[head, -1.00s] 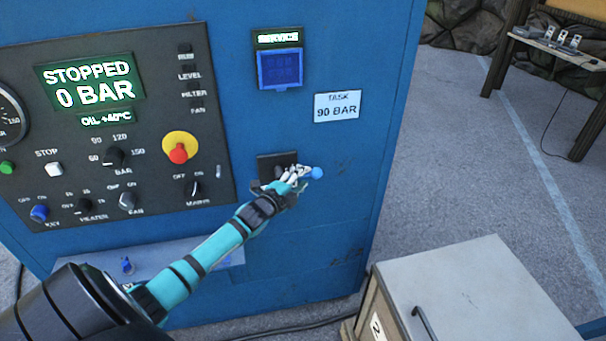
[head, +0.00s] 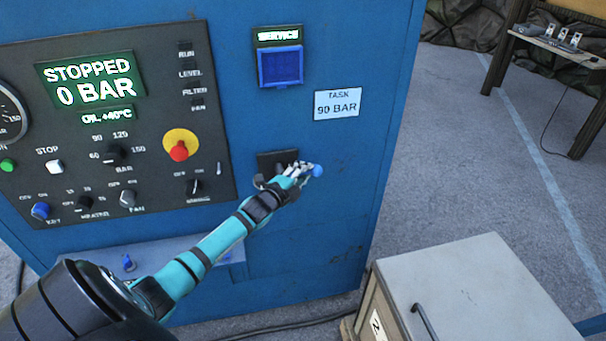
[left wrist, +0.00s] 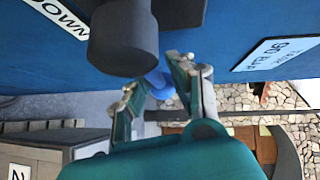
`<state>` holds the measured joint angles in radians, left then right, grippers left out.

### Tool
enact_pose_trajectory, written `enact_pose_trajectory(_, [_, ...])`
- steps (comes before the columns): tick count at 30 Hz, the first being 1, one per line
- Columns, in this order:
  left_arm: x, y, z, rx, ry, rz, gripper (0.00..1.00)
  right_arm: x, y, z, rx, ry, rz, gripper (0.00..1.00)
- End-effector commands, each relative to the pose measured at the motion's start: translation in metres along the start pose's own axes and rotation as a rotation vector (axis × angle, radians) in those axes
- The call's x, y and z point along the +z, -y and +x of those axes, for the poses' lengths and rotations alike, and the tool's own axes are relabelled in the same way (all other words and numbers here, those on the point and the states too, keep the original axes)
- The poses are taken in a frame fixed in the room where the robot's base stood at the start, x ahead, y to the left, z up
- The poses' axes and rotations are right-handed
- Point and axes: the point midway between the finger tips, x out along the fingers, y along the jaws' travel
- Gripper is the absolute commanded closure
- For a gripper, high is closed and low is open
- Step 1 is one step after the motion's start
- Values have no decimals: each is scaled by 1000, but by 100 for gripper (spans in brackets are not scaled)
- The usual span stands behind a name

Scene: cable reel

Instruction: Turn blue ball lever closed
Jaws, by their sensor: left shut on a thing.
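The blue ball (head: 317,170) is at the end of the lever, to the right of a dark square plate (head: 272,158) on the blue cabinet front. My left gripper (head: 306,170) reaches in from the left and is shut on the ball lever. In the left wrist view the blue ball (left wrist: 157,84) shows between the two fingers of my left gripper (left wrist: 155,80), partly hidden by them. A dark round hub (left wrist: 124,38) stands close above the fingers there. The lever's rod is mostly hidden by my gripper. My right gripper is not in view.
The black control panel (head: 120,185) with knobs and a red stop button (head: 179,151) lies left of my gripper. A "90 BAR" label (head: 337,104) is above right. A grey-topped cabinet (head: 480,290) stands at lower right. Floor beyond the blue cabinet's right edge is open.

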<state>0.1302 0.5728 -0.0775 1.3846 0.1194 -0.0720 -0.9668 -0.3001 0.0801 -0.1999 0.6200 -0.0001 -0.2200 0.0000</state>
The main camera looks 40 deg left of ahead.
Motion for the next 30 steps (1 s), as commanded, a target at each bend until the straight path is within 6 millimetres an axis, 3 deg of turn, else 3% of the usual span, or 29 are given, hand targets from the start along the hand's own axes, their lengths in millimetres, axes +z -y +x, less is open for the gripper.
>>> enact_pose_trajectory(7, [0,-9,-1,8,1,-6,100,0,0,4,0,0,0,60])
enact_pose_trajectory(30, [-1,1,-2,-72,-22,-78,100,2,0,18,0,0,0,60])
